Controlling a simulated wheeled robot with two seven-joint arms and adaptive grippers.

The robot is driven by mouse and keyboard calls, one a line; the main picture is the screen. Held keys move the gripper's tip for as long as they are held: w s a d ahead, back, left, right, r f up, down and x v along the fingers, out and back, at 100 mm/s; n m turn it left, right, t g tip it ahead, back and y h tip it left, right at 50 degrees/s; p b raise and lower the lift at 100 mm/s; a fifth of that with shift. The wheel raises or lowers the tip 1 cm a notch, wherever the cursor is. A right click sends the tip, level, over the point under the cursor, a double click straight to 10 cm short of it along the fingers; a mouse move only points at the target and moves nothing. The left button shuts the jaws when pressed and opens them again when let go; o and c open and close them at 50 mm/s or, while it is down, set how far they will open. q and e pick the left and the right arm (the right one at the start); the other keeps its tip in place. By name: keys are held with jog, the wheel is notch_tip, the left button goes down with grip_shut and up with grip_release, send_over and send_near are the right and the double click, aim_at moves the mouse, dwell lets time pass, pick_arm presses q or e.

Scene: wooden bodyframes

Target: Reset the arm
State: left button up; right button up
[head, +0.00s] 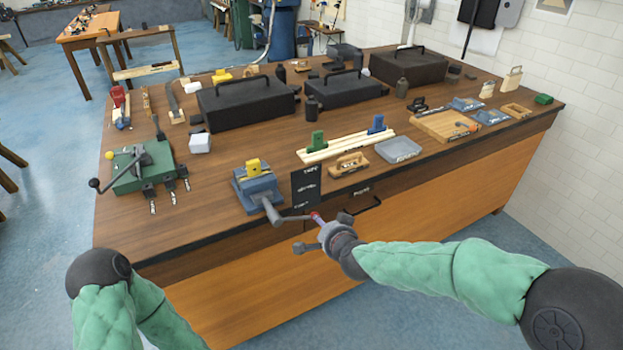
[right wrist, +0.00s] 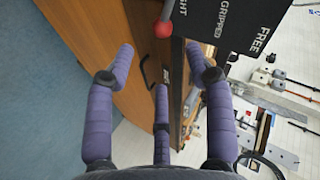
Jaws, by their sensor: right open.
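My right gripper (head: 322,232) is open in front of the workbench's front edge, beside the handle end of a blue-grey vise (head: 258,190). The vise holds a yellow block (head: 253,167). Its grey lever handle (head: 290,217) ends in a red ball (head: 316,217). In the right wrist view, the spread purple-grey fingers of the gripper (right wrist: 163,75) hold nothing, and the red ball (right wrist: 163,29) lies beyond them at the top. I cannot tell whether a finger touches the ball. My left arm (head: 115,300) is bent at lower left; its gripper is out of view.
A black label panel (head: 306,186) stands beside the vise; FREE and GRIPPED read in the wrist view. A green vise (head: 140,167) sits at the bench's left. Black toolboxes (head: 245,103), a grey tray (head: 398,149) and wooden parts crowd the top. The floor in front is free.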

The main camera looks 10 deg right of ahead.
jog(key=s+f+n+g, duration=0.2)
jog(key=s+f+g, duration=0.15)
jog(key=f, duration=0.95)
jog(key=s+a+f+n+g+y+p, duration=0.1)
jog(key=s+f+n+g, duration=0.4)
jog(key=s+f, duration=1.6)
jog(key=s+a+g+y, duration=0.1)
jog(key=s+g, duration=0.1)
jog(key=s, duration=0.1)
jog(key=shift+p, duration=0.3)
jog(key=shift+a+g, duration=0.1)
jog(key=shift+g, duration=0.15)
